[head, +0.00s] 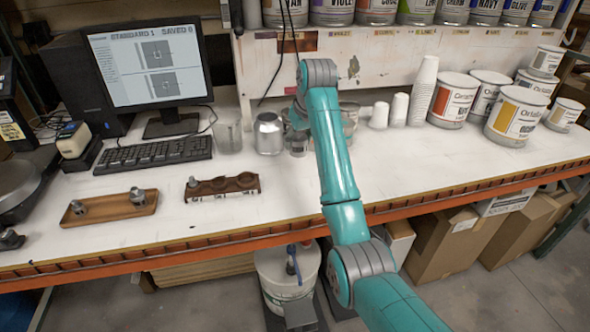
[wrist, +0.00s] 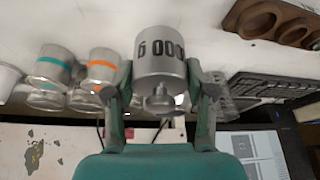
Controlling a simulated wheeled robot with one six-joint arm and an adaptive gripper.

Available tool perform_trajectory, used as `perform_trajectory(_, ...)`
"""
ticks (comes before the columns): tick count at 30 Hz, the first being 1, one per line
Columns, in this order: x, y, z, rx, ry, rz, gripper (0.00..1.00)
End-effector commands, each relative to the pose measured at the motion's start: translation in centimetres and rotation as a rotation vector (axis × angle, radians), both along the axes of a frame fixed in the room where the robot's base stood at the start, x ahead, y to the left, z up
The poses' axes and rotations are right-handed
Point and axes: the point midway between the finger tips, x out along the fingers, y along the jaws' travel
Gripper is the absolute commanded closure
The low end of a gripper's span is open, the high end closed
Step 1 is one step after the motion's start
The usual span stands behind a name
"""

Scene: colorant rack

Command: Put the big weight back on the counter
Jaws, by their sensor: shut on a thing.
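The big weight (wrist: 160,62) is a silver metal cylinder with a knob and dark markings, which include "000". In the wrist view my gripper (wrist: 160,88) is shut on it, one finger on each side. White counter surface shows behind the weight; whether its base touches the counter I cannot tell. In the head view my gripper (head: 298,125) is mostly hidden by my arm, over the middle of the counter (head: 330,185). A silver shape under it there seems to be the weight (head: 297,145).
A wooden block with round holes (head: 225,186) and a wooden tray with small weights (head: 110,207) lie at front left. A silver canister (head: 268,134) and clear beaker (head: 229,136) stand close left. Keyboard (head: 152,154) is farther left. Paint cans (head: 453,98) stand right. The front middle is clear.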

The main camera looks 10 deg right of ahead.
Motion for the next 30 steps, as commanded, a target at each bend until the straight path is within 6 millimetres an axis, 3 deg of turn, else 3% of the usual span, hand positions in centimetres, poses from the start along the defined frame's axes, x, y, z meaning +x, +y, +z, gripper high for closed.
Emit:
perform_trajectory(5,0.0,0.0,-1.4,0.000,-0.001,0.000,1.00)
perform_trajectory(12,0.0,0.0,-5.1,0.000,-0.002,0.000,1.00)
perform_trajectory(30,0.0,0.0,-9.7,0.000,-0.004,0.000,1.00)
